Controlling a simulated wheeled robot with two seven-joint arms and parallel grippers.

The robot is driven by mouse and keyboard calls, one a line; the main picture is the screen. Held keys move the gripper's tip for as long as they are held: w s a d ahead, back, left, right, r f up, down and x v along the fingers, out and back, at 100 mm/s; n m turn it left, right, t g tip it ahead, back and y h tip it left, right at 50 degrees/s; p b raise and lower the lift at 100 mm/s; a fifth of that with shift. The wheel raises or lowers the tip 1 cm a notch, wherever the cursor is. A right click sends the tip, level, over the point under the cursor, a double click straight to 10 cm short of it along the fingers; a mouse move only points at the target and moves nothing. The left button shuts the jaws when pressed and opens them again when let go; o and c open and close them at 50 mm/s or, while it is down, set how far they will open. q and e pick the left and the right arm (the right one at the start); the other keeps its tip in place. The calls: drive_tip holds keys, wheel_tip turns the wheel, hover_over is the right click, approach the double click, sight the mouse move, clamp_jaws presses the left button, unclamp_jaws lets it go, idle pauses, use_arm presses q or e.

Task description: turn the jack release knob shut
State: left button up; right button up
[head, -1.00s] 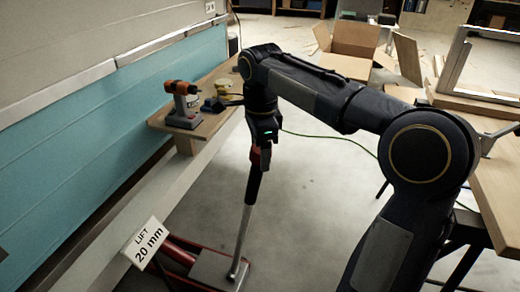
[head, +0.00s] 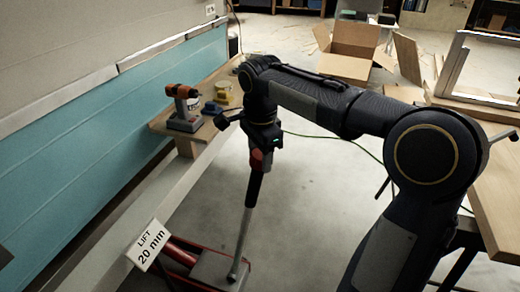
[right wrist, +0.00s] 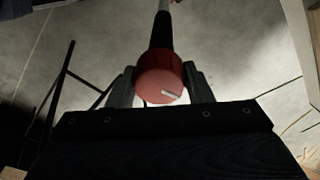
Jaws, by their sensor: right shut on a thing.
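The red jack release knob (right wrist: 160,78) sits at the top of the jack handle, with a pale mark on its face, in the right wrist view. My right gripper (right wrist: 160,88) has one finger on each side of the knob and is shut on it. In the head view the right gripper (head: 260,150) is at the top of the dark-gripped handle (head: 247,215), and the knob is mostly hidden by it. The handle leans slightly and runs down to the red and grey floor jack (head: 215,270). My left gripper is not in view.
A "LIFT 20 mm" sign (head: 147,245) stands by the jack beside the camper's pale lower rail. An orange drill (head: 184,105) stands on a wooden shelf (head: 215,125) behind. Floor right of the handle is clear.

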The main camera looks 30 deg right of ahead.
drive_tip(key=n+p, duration=0.2)
drive_tip(key=n, duration=0.1)
drive_tip(key=shift+s+r+n+t, duration=0.1)
drive_tip(key=shift+r+n+t, duration=0.05)
drive_tip(key=shift+n+t, duration=0.2)
drive_tip(key=n+p, duration=0.1)
drive_tip(key=n, duration=0.2)
drive_tip(key=shift+n, duration=0.25)
drive_tip(key=n+t+p, duration=0.1)
drive_tip(key=n, duration=0.2)
drive_tip(key=shift+s+n, duration=0.1)
drive_tip(key=shift+n, duration=0.2)
drive_tip(key=shift+n+y+p, duration=0.3)
drive_tip(key=shift+n+p, duration=0.45)
drive_tip(key=shift+n, duration=1.05)
drive_tip(key=shift+f, duration=0.2)
drive_tip(key=o, duration=1)
drive_tip(key=p+v, duration=0.2)
drive_tip(key=v, duration=0.6)
drive_tip(key=shift+s+f, duration=0.1)
